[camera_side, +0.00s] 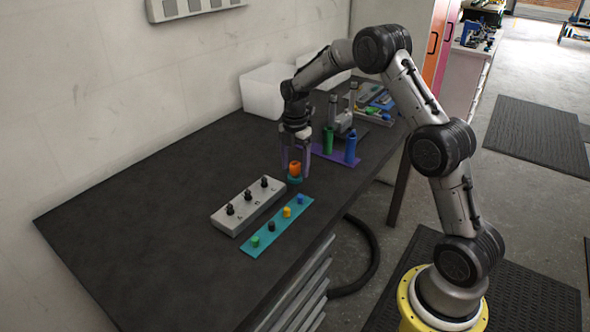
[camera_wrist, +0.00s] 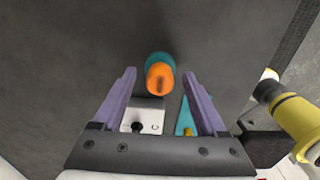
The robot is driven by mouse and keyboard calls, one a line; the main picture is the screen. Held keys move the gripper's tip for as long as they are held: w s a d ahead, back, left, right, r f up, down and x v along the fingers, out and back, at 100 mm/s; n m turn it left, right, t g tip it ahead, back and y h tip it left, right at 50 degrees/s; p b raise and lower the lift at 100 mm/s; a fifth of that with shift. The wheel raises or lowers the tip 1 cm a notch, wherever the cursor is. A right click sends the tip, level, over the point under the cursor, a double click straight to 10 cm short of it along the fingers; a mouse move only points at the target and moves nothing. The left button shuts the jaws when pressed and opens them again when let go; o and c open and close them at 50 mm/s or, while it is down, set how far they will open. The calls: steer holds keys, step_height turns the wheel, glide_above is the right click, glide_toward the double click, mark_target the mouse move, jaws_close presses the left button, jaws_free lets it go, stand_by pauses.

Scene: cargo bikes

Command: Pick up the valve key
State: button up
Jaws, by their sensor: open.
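A small orange piece (camera_side: 295,168), which I take to be the valve key, stands on a round teal base (camera_side: 294,180) on the dark bench. In the wrist view the orange piece (camera_wrist: 160,77) shows a dark slot in its top, with the teal base (camera_wrist: 157,58) behind it. My gripper (camera_side: 295,172) points down over it with its purple fingers apart. In the wrist view my gripper (camera_wrist: 158,72) has the orange piece between its fingertips, with a gap on each side. Nothing is held.
A grey block (camera_side: 235,219) with black knobs and a teal strip (camera_side: 262,244) with several coloured pegs lie in front. A purple strip (camera_side: 330,154) holds a green cylinder (camera_side: 328,140) and a blue cylinder (camera_side: 351,147). A white bin (camera_side: 265,90) stands behind. The bench's left side is clear.

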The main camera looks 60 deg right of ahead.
steer(key=shift+f, duration=0.1)
steer(key=shift+c, duration=0.2)
jaws_close()
steer(key=shift+r, duration=0.2)
